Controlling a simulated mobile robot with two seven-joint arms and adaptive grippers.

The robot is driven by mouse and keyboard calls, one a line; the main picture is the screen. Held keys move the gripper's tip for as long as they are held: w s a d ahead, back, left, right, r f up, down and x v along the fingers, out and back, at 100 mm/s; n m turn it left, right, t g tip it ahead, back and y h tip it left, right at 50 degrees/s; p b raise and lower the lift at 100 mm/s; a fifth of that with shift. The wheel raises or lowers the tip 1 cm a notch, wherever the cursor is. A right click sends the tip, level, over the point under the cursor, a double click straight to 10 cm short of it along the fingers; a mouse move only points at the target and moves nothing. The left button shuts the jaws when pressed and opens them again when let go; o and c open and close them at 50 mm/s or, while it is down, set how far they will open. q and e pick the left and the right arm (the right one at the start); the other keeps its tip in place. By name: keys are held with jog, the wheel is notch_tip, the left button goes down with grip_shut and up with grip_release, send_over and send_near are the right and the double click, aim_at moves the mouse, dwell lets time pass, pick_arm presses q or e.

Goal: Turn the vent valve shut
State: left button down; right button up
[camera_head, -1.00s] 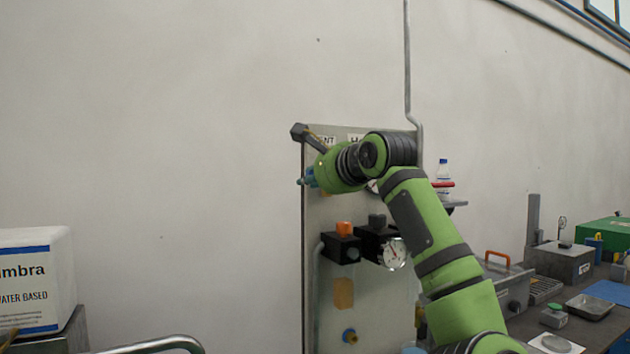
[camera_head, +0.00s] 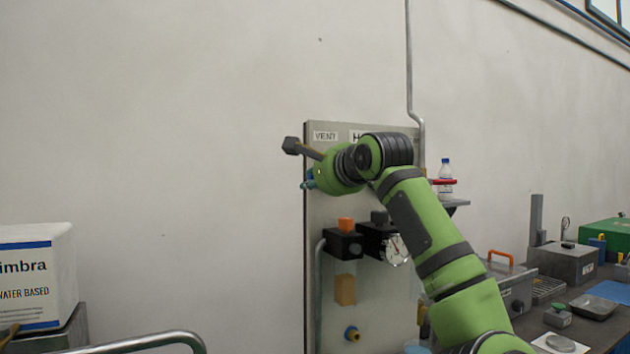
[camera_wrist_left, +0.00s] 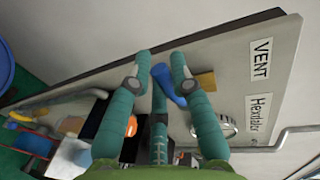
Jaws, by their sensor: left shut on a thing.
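The vent valve's blue handle (camera_wrist_left: 168,85) shows between my left gripper's (camera_wrist_left: 160,78) teal fingers in the left wrist view. That gripper is shut on it, in front of the upright panel (camera_wrist_left: 105,72). In the head view, my left gripper (camera_head: 309,180) is at the panel's left edge, below the VENT label (camera_head: 325,136). The wrist hides most of the valve there, so its exact angle cannot be told. The VENT label also shows at the right of the wrist view (camera_wrist_left: 262,58). My right gripper is in neither view.
A bottle (camera_head: 445,176) stands on a shelf to the right. A cluttered bench (camera_head: 560,290) lies at lower right. The wall at left is clear.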

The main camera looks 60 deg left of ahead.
pick_arm(q)
jog(key=c, duration=1.1)
grip_release()
jog(key=v, duration=1.2)
jog(key=shift+r, duration=0.1)
